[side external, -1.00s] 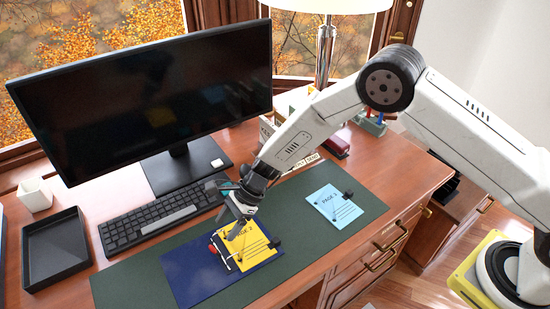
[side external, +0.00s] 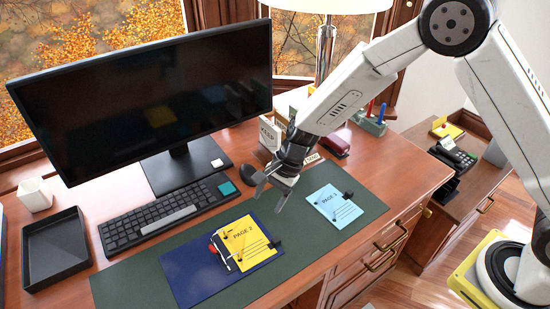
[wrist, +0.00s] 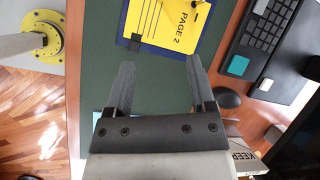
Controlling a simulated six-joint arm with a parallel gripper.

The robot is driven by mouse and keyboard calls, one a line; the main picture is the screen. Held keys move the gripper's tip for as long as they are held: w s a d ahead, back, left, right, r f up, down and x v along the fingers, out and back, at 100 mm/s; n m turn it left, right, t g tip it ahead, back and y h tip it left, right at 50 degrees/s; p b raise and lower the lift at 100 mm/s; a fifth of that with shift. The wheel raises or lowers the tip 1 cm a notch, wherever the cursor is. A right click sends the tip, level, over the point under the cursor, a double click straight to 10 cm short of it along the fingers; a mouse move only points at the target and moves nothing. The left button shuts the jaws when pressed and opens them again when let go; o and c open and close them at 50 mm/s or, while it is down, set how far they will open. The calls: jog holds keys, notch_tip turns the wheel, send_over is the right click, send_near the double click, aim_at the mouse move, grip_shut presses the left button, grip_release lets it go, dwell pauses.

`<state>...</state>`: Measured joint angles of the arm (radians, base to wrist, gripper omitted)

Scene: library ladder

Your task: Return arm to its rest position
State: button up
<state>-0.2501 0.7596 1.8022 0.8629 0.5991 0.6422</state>
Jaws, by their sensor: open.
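My gripper (side external: 269,193) is open and empty, raised above the green desk mat (side external: 330,227). It is right of the keyboard and left of the blue Page 1 or similar sheet (side external: 333,205), whose exact number I cannot read. The yellow Page 2 sheet (side external: 246,244) lies on a dark blue folder (side external: 190,277), with a black clip at its right edge and a red-tipped item at its left. In the wrist view, my open fingers (wrist: 159,80) point toward the yellow sheet (wrist: 170,22), with the green mat beneath and nothing between them.
The keyboard (side external: 160,213) and monitor (side external: 150,100) stand to the left and behind. A lamp (side external: 325,50), a red stapler (side external: 336,143) and a pen holder (side external: 371,124) are at the back. A telephone (side external: 453,154) sits on the lower cabinet at right.

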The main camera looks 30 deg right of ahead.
jog(key=s+d+r+n+t+h, duration=0.1)
jog(key=s+d+r+n+h, duration=0.1)
jog(key=s+d+r+n, duration=0.2)
jog(key=s+d+r+n+t+h, duration=0.1)
jog(key=s+d+r+n+h, duration=0.2)
jog(key=s+d+r+n, duration=0.2)
jog(key=s+d+n, duration=0.3)
jog(key=s+d, duration=0.4)
jog(key=d, duration=0.3)
jog(key=shift+n, duration=0.4)
jog(key=shift+s+r, duration=0.1)
